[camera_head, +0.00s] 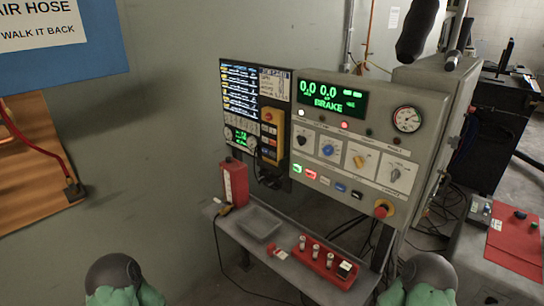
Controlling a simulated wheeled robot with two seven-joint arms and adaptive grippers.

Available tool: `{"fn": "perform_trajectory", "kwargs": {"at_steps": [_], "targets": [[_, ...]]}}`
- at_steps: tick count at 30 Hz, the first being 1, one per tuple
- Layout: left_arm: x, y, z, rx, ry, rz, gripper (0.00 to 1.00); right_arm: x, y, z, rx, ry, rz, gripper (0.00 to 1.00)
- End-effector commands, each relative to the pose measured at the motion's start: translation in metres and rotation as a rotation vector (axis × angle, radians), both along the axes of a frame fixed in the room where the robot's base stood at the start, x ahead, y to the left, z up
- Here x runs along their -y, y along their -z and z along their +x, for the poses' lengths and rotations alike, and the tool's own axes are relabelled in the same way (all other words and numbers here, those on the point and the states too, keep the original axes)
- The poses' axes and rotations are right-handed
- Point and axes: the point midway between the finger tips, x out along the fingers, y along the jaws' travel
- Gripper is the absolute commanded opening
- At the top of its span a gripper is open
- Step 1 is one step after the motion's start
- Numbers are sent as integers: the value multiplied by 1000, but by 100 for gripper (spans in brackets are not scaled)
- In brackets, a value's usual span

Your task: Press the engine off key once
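The grey control console (425,90) stands against the wall, with a green-lit display (331,98) reading "0.0 0.0" and "BRAKE". Two dark rounded parts with green below, at the bottom edge, look like my arms. No gripper fingers show, and nothing touches the keys.
A red mushroom button (383,208) sits right of the keys. An orange hand pendant (272,136) hangs left of them. The shelf (240,232) below holds a grey tray (261,223) and a red holder (322,264). Dark elongated shapes hang above the console's right side.

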Motion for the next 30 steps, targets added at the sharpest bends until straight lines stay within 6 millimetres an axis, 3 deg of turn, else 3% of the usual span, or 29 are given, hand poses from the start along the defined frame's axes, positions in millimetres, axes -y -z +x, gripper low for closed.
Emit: {"fn": "perform_trajectory", "kwargs": {"at_steps": [3, 30], "targets": [[0, 0, 0, 0, 0, 0, 40, 0, 0, 0, 0, 0, 0, 0], [0, 0, 0, 0, 0, 0, 40, 0, 0, 0, 0, 0, 0, 0]]}}
